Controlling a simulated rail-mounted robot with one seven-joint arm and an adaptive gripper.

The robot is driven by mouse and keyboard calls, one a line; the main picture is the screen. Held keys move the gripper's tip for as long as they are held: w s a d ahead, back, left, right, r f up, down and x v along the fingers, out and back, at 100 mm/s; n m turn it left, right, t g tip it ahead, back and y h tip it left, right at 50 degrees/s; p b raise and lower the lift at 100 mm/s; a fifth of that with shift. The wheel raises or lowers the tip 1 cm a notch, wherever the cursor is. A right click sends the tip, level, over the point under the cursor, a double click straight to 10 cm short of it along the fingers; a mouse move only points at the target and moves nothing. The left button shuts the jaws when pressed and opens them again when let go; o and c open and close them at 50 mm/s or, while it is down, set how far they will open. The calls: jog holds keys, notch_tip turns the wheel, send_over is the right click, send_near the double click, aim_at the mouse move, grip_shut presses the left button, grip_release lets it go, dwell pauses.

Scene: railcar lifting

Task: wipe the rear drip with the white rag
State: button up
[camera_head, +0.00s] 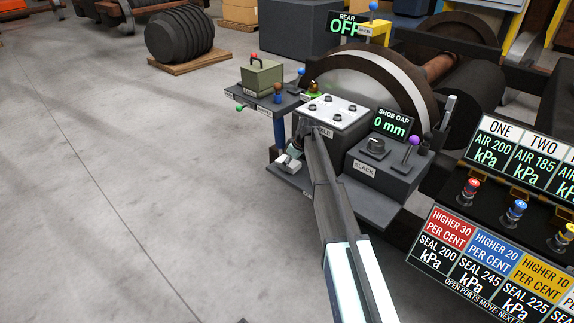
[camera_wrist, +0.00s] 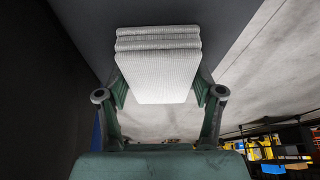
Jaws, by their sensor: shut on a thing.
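The white rag (camera_wrist: 158,62) is a folded, ribbed stack between the green fingers of my gripper (camera_wrist: 160,92) in the wrist view. My gripper is shut on it. In the head view the rag (camera_head: 287,161) shows as a small white patch at the left edge of the grey bench, beside the white bolted plate, with my gripper (camera_head: 294,150) just above it, partly hidden by my arm. I cannot tell whether the rag touches the bench. I cannot make out a drip in either view.
A SLACK box (camera_head: 381,165) with a purple-knobbed lever and a SHOE GAP display (camera_head: 391,124) reading 0 mm stand right of my arm. A REAR OFF sign (camera_head: 346,27) stands behind. Open floor lies left.

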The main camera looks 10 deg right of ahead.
jog(key=shift+w+d, duration=0.8)
jog(key=shift+d, duration=0.2)
notch_tip(320, 180, up, 4)
jog(key=shift+s+a+f+p, duration=0.15)
jog(key=shift+f+p, duration=0.1)
jog(key=shift+p, duration=0.7)
jog(key=shift+r+p, duration=1.3)
jog(key=shift+r, duration=1)
